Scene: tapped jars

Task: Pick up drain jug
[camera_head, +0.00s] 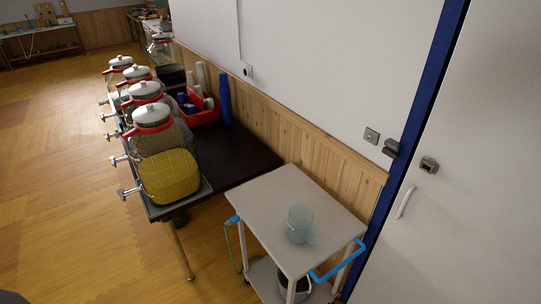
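A translucent pale-blue jug (299,226) stands upright on the top of a small white cart (275,195), toward the cart's front right. It looks like the drain jug, and it looks empty. Neither of my grippers is in view, and nothing is touching the jug.
A dark table (235,160) to the left holds a row of tapped jars with red collars, the nearest jar (167,172) yellow inside. A red bin (203,116) and blue cup stack (225,100) stand behind. The cart has blue handles (338,262) and a bucket (294,284) below. Floor at left is clear.

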